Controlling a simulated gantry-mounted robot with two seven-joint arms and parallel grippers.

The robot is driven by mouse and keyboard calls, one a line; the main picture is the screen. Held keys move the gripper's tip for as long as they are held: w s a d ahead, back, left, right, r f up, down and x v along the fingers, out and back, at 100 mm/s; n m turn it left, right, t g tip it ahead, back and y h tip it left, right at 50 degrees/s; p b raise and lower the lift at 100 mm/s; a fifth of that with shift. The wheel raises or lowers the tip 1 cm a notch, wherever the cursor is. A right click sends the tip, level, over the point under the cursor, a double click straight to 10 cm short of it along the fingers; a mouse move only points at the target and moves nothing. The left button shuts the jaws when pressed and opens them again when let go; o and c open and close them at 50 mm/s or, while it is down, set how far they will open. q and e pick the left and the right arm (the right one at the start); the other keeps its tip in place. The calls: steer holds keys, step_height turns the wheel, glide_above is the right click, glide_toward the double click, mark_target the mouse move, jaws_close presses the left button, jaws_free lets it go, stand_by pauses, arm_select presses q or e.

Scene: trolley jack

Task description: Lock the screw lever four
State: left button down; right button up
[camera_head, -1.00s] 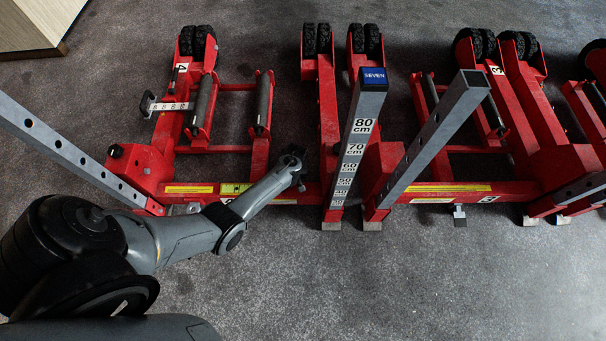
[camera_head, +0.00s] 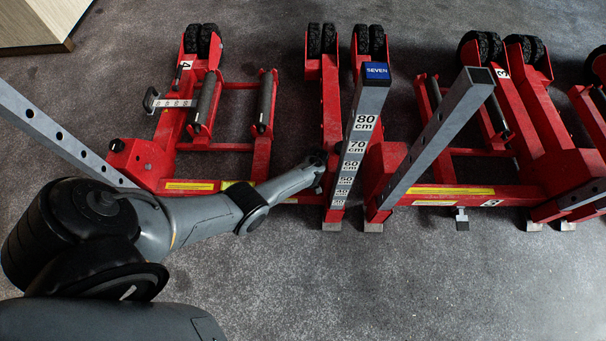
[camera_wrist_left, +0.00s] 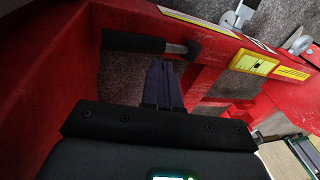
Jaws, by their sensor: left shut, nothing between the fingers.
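My left gripper (camera_head: 318,157) is above the front of the left red trolley jack (camera_head: 160,143), just left of the upright marked SEVEN (camera_head: 365,115). In the left wrist view, its fingers (camera_wrist_left: 163,68) are shut with nothing between them. Their tips appear close to a black-handled metal rod (camera_wrist_left: 140,42) on the red frame; I cannot tell whether they touch. A label 4 (camera_head: 186,64) is near the jack's rear wheels. I cannot tell which part is screw lever four; my arm covers part of the front beam. My right gripper is not in view.
A yellow spirit level (camera_wrist_left: 254,63) and a silver fitting (camera_wrist_left: 235,17) are on the frame in the left wrist view. Another red jack (camera_head: 440,195) with a slanted grey post (camera_head: 440,135) stands to the right. The grey floor in front is clear.

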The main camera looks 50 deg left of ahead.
arm_select(q)
steer(key=shift+r, duration=0.1)
steer(key=p+v, duration=0.7)
steer(key=v, duration=0.3)
steer(key=shift+r+p, duration=0.3)
steer(key=shift+p, duration=0.05)
steer(key=shift+d, duration=0.1)
